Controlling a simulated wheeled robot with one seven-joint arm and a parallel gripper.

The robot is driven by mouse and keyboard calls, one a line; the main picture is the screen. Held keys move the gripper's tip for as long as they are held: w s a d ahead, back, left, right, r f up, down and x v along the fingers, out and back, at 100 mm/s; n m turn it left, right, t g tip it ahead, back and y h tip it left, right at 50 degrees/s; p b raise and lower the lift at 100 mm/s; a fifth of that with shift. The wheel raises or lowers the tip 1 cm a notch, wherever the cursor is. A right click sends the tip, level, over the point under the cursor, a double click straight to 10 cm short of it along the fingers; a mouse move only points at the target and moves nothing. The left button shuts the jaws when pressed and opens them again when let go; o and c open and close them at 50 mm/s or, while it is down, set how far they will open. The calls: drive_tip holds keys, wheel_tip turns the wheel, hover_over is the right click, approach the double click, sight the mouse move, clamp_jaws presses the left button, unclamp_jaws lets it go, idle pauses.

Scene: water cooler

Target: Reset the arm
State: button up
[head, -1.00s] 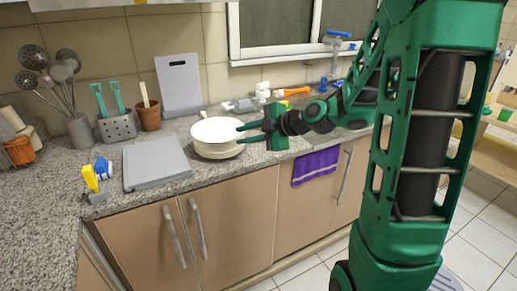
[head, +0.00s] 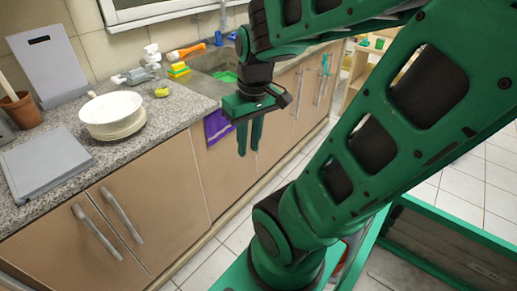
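My arm is folded across the right of the head view, and its wrist hangs down in front of the counter. My gripper (head: 248,152) points downward with its two green fingers apart and nothing between them. It is in front of the cabinet doors, in the air, near a purple towel (head: 218,125) that it partly overlaps in the picture.
The granite counter (head: 75,125) holds a grey board (head: 45,162), a brown pot (head: 20,111), an orange-handled brush (head: 187,50) and sponges (head: 178,69). A sink (head: 205,85) lies behind my wrist. Tiled floor (head: 211,256) shows below the cabinets.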

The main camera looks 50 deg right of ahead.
drive_tip(key=s+m, duration=0.2)
drive_tip(key=s, duration=0.1)
drive_tip(key=s+m+g, duration=0.1)
drive_tip(key=shift+s+a+r, duration=0.25)
drive_tip(key=shift+s+r, duration=0.05)
drive_tip(key=shift+s, duration=0.1)
idle(0.9)
